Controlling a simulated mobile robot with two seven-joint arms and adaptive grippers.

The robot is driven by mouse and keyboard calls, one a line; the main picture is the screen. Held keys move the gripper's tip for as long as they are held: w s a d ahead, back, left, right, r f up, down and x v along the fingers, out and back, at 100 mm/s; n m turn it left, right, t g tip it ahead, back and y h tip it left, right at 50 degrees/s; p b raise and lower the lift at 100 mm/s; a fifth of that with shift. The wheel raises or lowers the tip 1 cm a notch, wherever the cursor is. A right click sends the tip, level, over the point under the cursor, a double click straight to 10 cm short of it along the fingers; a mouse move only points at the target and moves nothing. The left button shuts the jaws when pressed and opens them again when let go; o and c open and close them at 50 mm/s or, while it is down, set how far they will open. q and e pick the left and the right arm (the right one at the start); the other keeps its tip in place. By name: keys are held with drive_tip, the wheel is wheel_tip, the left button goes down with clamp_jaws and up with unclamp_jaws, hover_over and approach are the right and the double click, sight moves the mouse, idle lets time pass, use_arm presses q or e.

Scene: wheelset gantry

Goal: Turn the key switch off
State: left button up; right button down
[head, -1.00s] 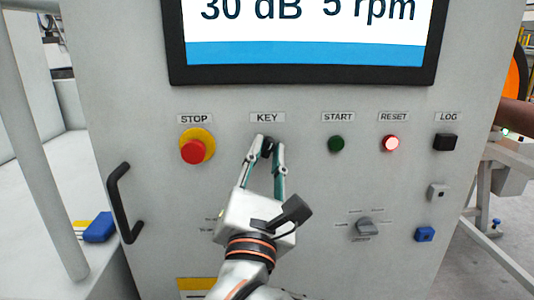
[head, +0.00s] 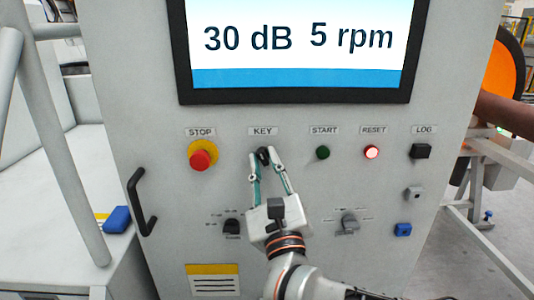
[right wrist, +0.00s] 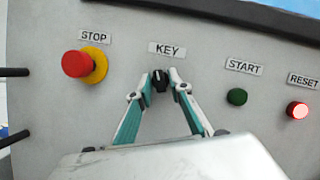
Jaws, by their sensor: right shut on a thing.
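The black key switch (head: 263,155) sits on the grey cabinet front under the KEY label. It also shows in the right wrist view (right wrist: 160,80) with its grip upright between the fingertips. My right gripper (head: 264,152) reaches up from below and is shut on the key switch, one finger on each side. The gripper also shows in the right wrist view (right wrist: 160,78). The fingertips hide the sides of the key switch. My left gripper is not in view.
The red STOP button (head: 201,158) is left of the key. The green START button (head: 323,152), lit RESET button (head: 372,152) and black LOG button (head: 420,151) are to the right. Rotary selectors (head: 231,227) are below. A black handle (head: 141,202) juts out at left. The screen (head: 300,45) reads 30 dB, 5 rpm.

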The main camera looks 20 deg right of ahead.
drive_tip(key=shift+r+n+y+p, duration=0.1)
drive_tip(key=shift+n+y+p, duration=0.5)
drive_tip(key=shift+n+p, duration=0.3)
drive_tip(key=c, duration=2.1)
unclamp_jaws()
drive_tip(key=shift+c, duration=0.2)
drive_tip(key=shift+s, duration=0.1)
drive_tip(key=v, duration=1.2)
